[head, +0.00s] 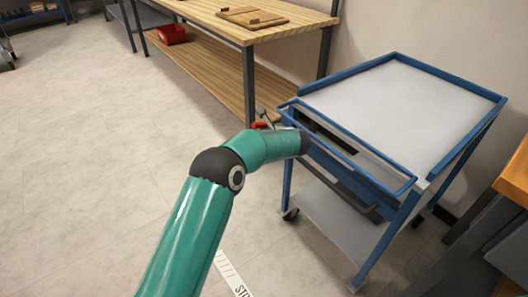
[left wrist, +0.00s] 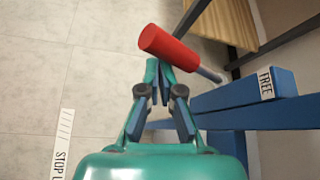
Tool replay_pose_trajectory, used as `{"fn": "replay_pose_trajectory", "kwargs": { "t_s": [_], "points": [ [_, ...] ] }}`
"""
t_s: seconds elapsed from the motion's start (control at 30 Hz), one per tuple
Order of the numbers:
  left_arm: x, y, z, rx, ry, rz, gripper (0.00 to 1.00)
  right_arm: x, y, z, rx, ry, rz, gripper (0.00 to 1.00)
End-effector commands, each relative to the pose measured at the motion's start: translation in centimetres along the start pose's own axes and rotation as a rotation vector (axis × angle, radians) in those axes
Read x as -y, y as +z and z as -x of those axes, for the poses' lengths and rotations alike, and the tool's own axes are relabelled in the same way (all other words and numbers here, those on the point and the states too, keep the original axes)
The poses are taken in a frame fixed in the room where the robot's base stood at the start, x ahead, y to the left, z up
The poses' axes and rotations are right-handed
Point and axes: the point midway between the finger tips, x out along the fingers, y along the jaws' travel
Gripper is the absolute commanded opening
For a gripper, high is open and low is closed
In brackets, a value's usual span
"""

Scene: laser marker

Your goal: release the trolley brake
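The blue trolley (head: 440,72) with a grey top stands at the right in the head view. Its brake lever has a red grip (head: 260,125), just above my teal forearm near the trolley's left corner. In the left wrist view the red grip (left wrist: 168,45) is large, on a grey rod (left wrist: 209,74) that runs down to the right. My left gripper (left wrist: 159,72) has its fingertips together just below the grip; I cannot tell whether they touch it. In the head view my arm hides this gripper. My right gripper is not in view.
A "FREE" label (left wrist: 266,84) is on the blue trolley frame. A white floor strip (head: 232,275) has "STOP" lettering. A wooden workbench (head: 245,20) with a red bin (head: 172,34) stands behind.

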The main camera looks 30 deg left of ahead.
Motion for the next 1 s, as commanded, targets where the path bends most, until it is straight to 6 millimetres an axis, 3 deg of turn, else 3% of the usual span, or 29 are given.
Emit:
{"fn": "replay_pose_trajectory", "kwargs": {
  "t_s": [0.03,0.27,0.7,1.0],
  "points": [
    [0.9,1.1,0.5,0.015,-0.026,0.007,0.0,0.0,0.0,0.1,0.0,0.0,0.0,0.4],
    [0.8,1.2,1.5,0.016,-0.021,0.009,0.0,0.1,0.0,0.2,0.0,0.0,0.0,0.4],
    [0.3,0.2,9.3,0.001,-0.008,0.001,0.0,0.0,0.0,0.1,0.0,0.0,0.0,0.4],
    [0.2,-0.2,11.8,-0.002,-0.001,0.0,0.0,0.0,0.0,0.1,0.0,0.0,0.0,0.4]
  ]
}}
